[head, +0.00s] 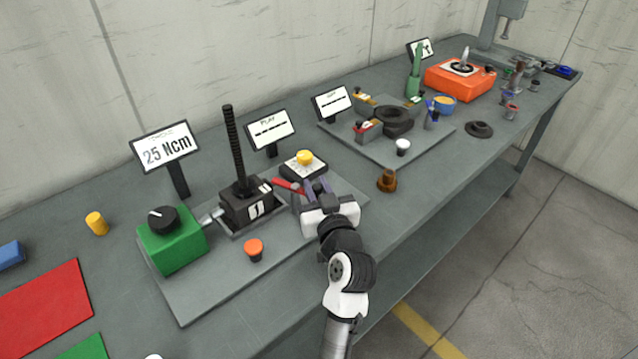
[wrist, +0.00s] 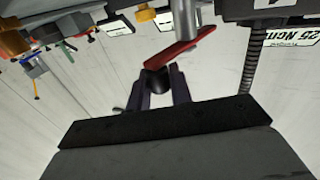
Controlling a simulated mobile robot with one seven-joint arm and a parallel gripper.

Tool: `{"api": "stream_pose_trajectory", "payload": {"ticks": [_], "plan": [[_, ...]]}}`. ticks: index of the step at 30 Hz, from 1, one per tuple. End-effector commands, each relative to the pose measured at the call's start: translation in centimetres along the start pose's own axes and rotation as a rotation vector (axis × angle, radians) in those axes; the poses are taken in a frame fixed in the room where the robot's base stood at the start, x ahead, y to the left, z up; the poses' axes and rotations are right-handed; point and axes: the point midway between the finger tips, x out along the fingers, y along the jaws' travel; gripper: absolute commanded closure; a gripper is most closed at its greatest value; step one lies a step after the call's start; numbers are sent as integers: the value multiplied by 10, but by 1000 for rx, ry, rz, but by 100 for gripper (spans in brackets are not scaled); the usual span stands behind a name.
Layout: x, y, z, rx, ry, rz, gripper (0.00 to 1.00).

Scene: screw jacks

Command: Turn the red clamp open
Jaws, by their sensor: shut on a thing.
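The red clamp (head: 288,186) is a short red lever beside the black screw jack (head: 247,205), which is marked 1 and has a tall threaded spindle. In the wrist view the red clamp (wrist: 185,50) runs slantwise from a grey cylinder (wrist: 187,18) down to a dark knob (wrist: 156,80) at its end. My gripper (head: 315,187) is at the lever's right end in the head view. In the wrist view my gripper (wrist: 161,82) has its fingers on both sides of the knob, shut on it. The knob is not clear in the head view.
A green box with a black dial (head: 172,240) stands left of the jack. An orange button (head: 254,249) is in front, and a yellow button box (head: 304,163) is close behind my gripper. A brown part (head: 387,181) stands to the right. Display signs (head: 165,148) stand behind.

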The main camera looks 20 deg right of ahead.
Motion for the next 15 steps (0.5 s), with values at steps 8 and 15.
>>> {"api": "stream_pose_trajectory", "payload": {"ticks": [8, 15], "plan": [[-6, -10, -3, 1, -1, 167, 100], [-9, -15, -2, 1, 0, 297, 100]]}}
